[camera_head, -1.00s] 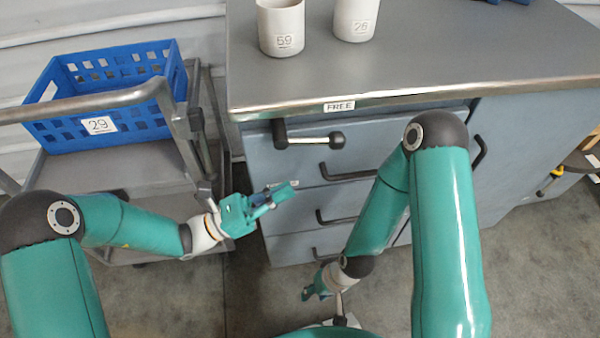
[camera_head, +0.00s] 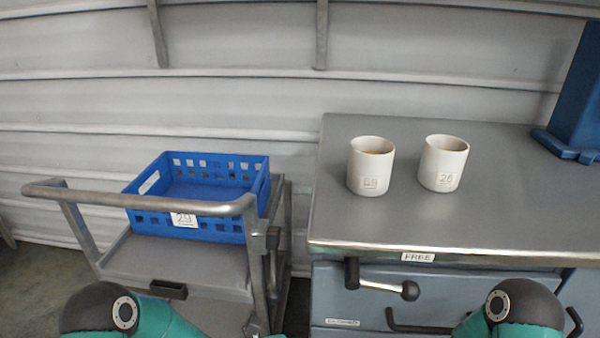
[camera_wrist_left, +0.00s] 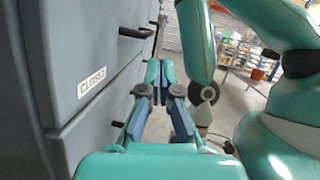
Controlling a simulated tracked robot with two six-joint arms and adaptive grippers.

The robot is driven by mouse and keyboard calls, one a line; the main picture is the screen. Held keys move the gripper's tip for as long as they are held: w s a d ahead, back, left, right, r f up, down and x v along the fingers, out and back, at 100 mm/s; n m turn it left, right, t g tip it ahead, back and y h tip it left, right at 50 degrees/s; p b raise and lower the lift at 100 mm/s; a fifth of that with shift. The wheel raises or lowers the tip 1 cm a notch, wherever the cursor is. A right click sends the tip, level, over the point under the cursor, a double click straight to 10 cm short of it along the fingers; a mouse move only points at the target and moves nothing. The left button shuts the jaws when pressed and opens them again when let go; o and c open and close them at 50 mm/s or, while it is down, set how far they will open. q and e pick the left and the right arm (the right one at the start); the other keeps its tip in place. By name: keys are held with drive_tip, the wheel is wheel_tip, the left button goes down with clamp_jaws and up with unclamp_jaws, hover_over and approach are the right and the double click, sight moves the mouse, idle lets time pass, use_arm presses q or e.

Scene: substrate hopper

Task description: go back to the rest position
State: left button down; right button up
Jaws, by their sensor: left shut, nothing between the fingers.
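My left gripper (camera_wrist_left: 160,72) shows in the left wrist view with its fingertips together and nothing between them. It is in front of the grey-blue drawer cabinet (camera_wrist_left: 95,45), whose front fills the left of that view. In the head view only the upper parts of my two arms show along the bottom edge. My right gripper cannot be made out in either view, though part of my right arm fills the right of the wrist view.
A grey counter (camera_head: 480,225) bears two white cups, 59 (camera_head: 370,168) and 26 (camera_head: 442,165). A handle (camera_head: 380,286) juts from its front. A trolley (camera_head: 190,262) with blue crate 29 (camera_head: 215,228) stands left. A blue device (camera_head: 575,100) stands at the counter's far right.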

use_arm(q)
drive_tip(key=s+a+f+m+g+y, duration=0.35)
drive_tip(key=s+f+y, duration=0.25)
drive_tip(key=s+f, duration=0.25)
drive_tip(key=s+a+f+m+g+y, duration=0.2)
drive_tip(key=s+a+f+m+y, duration=0.25)
drive_tip(key=s+f, duration=0.4)
drive_tip(key=w+a+f+m+t+y, duration=0.3)
drive_tip(key=a+f+m+t+y, duration=0.2)
drive_tip(key=a+f+m+y, duration=0.4)
wheel_tip(320, 180, up, 26)
drive_tip(key=w+a+t+h+p, duration=0.1)
drive_tip(key=w+t+h+p, duration=0.1)
drive_tip(key=p, duration=2.4)
drive_tip(key=shift+w+f+m+p, duration=0.15)
drive_tip(key=shift+w+m+p, duration=0.25)
use_arm(e)
wheel_tip(320, 180, up, 27)
drive_tip(key=shift+f, duration=0.1)
use_arm(q)
drive_tip(key=shift+a, duration=0.1)
